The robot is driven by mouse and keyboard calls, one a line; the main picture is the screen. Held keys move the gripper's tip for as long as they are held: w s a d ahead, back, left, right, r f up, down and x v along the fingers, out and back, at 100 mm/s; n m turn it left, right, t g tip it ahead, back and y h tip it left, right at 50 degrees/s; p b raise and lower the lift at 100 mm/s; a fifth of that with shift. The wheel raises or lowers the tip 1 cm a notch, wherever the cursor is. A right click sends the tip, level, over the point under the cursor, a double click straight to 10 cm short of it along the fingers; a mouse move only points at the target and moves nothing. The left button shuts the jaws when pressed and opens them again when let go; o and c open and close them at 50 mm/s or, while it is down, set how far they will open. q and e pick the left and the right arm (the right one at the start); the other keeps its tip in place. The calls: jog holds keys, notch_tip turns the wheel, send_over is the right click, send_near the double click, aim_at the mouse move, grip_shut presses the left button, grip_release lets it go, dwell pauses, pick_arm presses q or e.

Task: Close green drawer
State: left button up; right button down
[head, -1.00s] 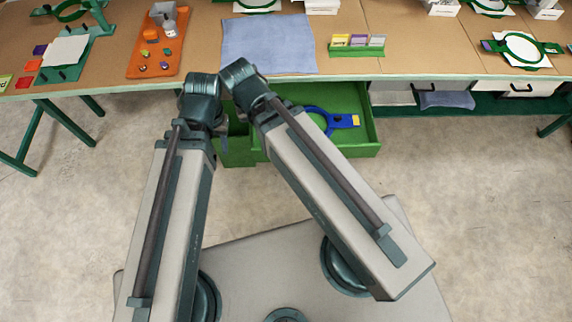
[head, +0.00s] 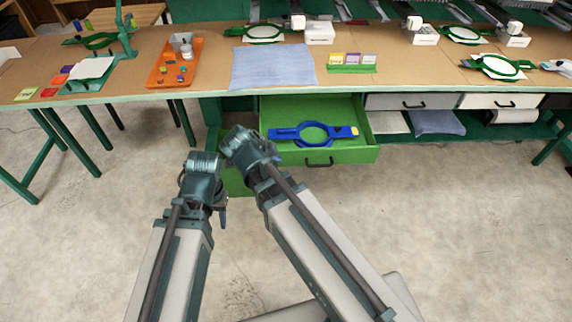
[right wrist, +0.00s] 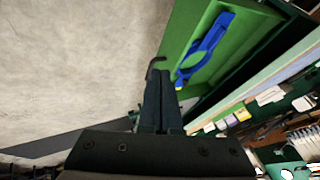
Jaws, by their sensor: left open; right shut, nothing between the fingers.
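The green drawer (head: 350,156) is pulled out below the bench, its inside visible from above. A blue hoop frame (head: 285,133) lies in it. A dark handle (head: 318,164) is on its front. In the right wrist view my right gripper (right wrist: 161,78) is shut and empty, its fingertips close to the handle (right wrist: 154,66) and drawer front; I cannot tell whether they touch. The drawer (right wrist: 184,32) extends beyond. In the head view the right fingers are hidden behind my arm. My left gripper (head: 222,208) hangs open at the drawer's left, its fingers mostly hidden.
The bench (head: 200,100) above holds a blue cloth (head: 272,67), an orange tray (head: 170,75) and a green card holder (head: 350,68). A grey drawer (head: 405,101) and a white drawer (head: 490,101) are shut at the right. The floor in front is clear.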

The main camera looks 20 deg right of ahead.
jog(key=b, duration=0.8)
send_near(292, 156)
notch_tip(292, 156, down, 4)
jog(key=s+d, duration=0.1)
jog(key=s, duration=0.1)
jog(key=w, duration=0.2)
jog(key=d, duration=0.1)
jog(key=shift+w+r, duration=0.25)
jog(key=shift+w, duration=0.15)
jog(key=shift+w+d, duration=0.1)
jog(key=shift+w, duration=0.3)
jog(key=w+d, duration=0.1)
jog(key=w, duration=0.6)
jog(key=w+d, duration=0.2)
jog(key=w, duration=0.5)
jog(key=w+d, duration=0.2)
jog(key=w, duration=0.5)
jog(key=shift+w+d, duration=0.1)
jog(key=shift+w, duration=0.3)
jog(key=shift+s, duration=0.1)
